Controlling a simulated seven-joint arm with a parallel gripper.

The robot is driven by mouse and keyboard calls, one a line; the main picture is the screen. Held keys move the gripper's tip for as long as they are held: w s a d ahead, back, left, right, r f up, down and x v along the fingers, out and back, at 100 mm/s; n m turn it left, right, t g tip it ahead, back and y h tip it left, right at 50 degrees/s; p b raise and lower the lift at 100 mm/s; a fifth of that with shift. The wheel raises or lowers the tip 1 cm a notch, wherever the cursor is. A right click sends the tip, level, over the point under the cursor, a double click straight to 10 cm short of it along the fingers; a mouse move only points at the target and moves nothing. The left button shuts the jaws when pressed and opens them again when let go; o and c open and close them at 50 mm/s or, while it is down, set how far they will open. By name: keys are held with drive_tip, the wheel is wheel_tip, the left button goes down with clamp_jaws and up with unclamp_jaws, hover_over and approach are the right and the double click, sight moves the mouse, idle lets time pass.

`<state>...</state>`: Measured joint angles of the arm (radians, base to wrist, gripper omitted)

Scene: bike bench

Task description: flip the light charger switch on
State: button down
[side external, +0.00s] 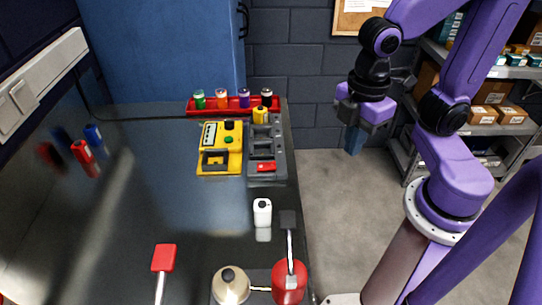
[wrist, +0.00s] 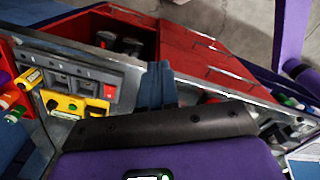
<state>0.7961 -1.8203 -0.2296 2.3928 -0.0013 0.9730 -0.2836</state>
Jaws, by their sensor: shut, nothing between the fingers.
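A grey charger (side external: 281,150) with several dark slots lies near the right edge of the bench, and a yellow light (side external: 260,115) sits at its far end. A red switch (side external: 264,167) is on its near end; whether it is on or off is too small to tell. In the wrist view the charger (wrist: 120,75) is left of my fingers, with the red switch (wrist: 109,92) at its near end. My gripper (side external: 354,150) points down, shut and empty, off to the right of the bench above the floor. Its blue fingers also show in the wrist view (wrist: 156,85).
A yellow device (side external: 235,165) with a green button adjoins the charger's left side. A red tray (side external: 230,111) of coloured bottles stands behind. A white bottle (side external: 262,212) and red-headed tool (side external: 164,257) are nearer. A red cabinet (wrist: 205,50) shows in the wrist view.

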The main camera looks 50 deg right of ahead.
sight(273, 165)
drive_tip(key=w+a+r+n, duration=0.2)
drive_tip(key=w+a+n, duration=0.1)
drive_tip(key=w+n, duration=0.3)
drive_tip(key=w+a+r+n+g+h, duration=0.1)
drive_tip(key=w+a+n, duration=0.2)
drive_tip(key=w+n, duration=0.3)
drive_tip(key=shift+w+a+r, duration=0.3)
drive_tip(key=shift+w+r, duration=0.1)
drive_tip(key=shift+w, duration=2.15)
drive_tip(key=f, duration=0.4)
drive_tip(key=s+f, duration=0.1)
drive_tip(key=f, duration=0.4)
drive_tip(key=d+f, duration=0.1)
drive_tip(key=f, duration=0.4)
drive_tip(key=shift+s+d, duration=0.1)
drive_tip(key=shift+s, duration=0.05)
drive_tip(key=shift+f, duration=0.15)
drive_tip(key=shift+w+a+r, duration=0.3)
drive_tip(key=shift+w+a, duration=0.2)
